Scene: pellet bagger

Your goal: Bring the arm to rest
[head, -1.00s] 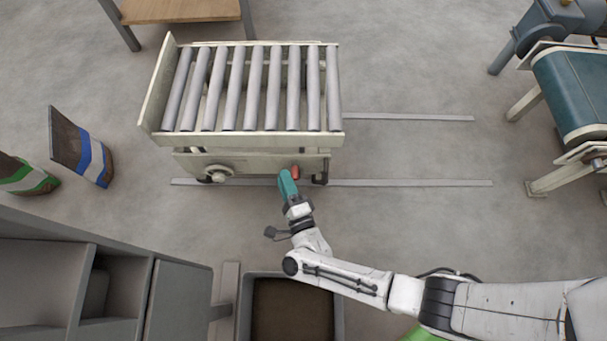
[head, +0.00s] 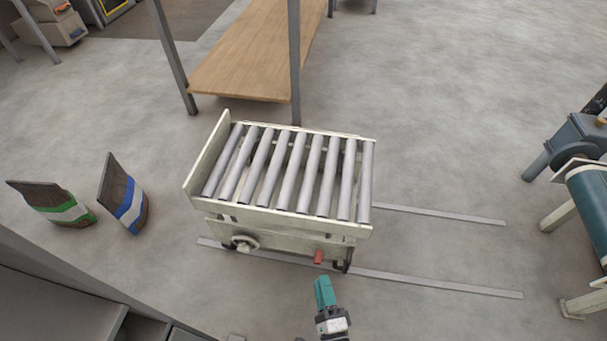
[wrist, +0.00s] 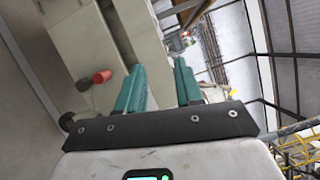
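My gripper (head: 323,292) shows its teal fingers at the bottom middle of the head view, in front of the roller cart (head: 290,218). The wrist view shows the two fingers of my gripper (wrist: 159,82) apart, with nothing between them. The red knob (head: 318,256) on the cart's front lies just beyond the fingertips in the head view. In the wrist view the red knob (wrist: 103,76) is left of the fingers, and I see no contact. Most of my arm is out of the head view.
Two bags, one with a green band (head: 62,211) and one with a blue band (head: 128,205), stand left of the cart. Floor rails (head: 430,284) run right from it. A wooden-topped table (head: 250,70) stands behind. A blue conveyor (head: 592,205) is at right, with clear floor between.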

